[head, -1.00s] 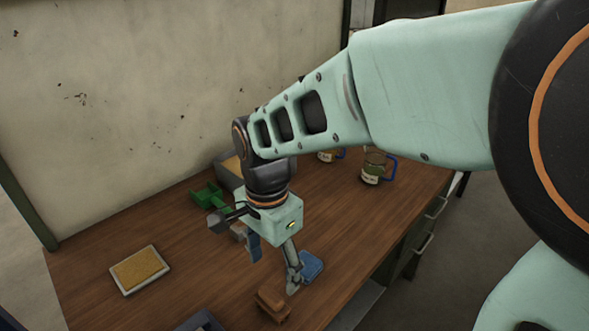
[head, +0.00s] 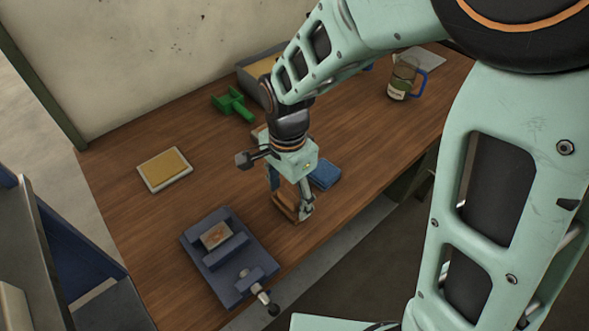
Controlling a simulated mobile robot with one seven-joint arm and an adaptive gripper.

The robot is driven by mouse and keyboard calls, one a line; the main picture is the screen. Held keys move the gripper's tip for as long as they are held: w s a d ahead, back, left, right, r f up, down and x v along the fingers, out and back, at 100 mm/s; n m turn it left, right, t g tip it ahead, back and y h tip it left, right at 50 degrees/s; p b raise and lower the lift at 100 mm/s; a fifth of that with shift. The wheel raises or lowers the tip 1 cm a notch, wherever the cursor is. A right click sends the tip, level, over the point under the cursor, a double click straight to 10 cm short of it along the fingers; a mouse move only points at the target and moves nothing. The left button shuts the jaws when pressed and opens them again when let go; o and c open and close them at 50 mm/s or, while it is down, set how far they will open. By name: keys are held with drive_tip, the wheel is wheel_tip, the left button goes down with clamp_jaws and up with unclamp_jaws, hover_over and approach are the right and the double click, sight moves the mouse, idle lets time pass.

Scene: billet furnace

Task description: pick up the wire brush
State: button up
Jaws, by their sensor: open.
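A brown wooden block-like thing (head: 284,206), which seems to be the wire brush, lies on the wooden bench near its front edge. Its bristles cannot be made out. My gripper (head: 290,198) is open and points down right at it. One finger shows behind its left part and the other at its right side. The fingers hide part of it, and I cannot tell whether they touch it.
A blue vise (head: 262,262) holding a small block stands at the front left. A blue pad (head: 326,173) lies close right of my gripper. A green bracket (head: 233,104), a grey bin (head: 246,82) and a jug (head: 401,80) stand farther back. A shallow tray (head: 150,183) lies left.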

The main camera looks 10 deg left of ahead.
drive_tip(key=c, duration=1.3)
drive_tip(key=shift+o, duration=0.2)
drive_tip(key=shift+r, duration=0.15)
